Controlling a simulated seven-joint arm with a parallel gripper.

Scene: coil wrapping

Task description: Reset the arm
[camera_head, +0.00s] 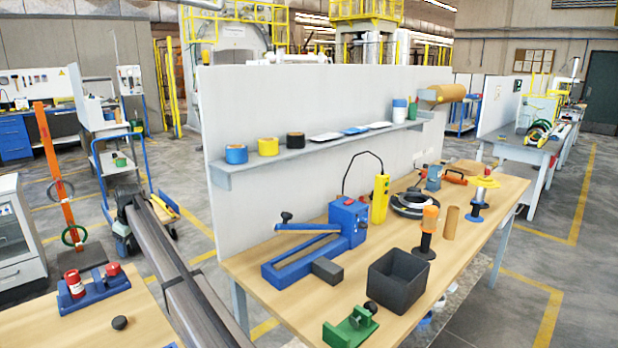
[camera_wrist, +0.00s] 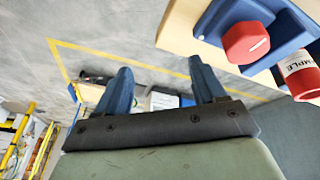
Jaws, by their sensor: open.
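My gripper (camera_wrist: 160,84) shows in the wrist view with its two blue fingers spread apart and nothing between them. Beyond the fingers are grey floor and blurred background. To the upper right in that view, a red-capped piece (camera_wrist: 246,42) sits in a blue holder (camera_wrist: 222,14), and a red sample vial (camera_wrist: 300,75) with a white label is at the right edge, both apart from the fingers. I cannot make out my gripper in the head view. There, the blue holder (camera_head: 103,291) stands on the left table with two red pieces.
The right workbench (camera_head: 255,270) carries a blue winding device (camera_head: 348,222), a black open bin (camera_head: 397,278), a green device (camera_head: 350,328) and an orange-topped tool (camera_head: 430,220). A white partition (camera_head: 255,100) with a shelf stands behind. A black knob (camera_head: 120,322) lies on the left table (camera_head: 40,325).

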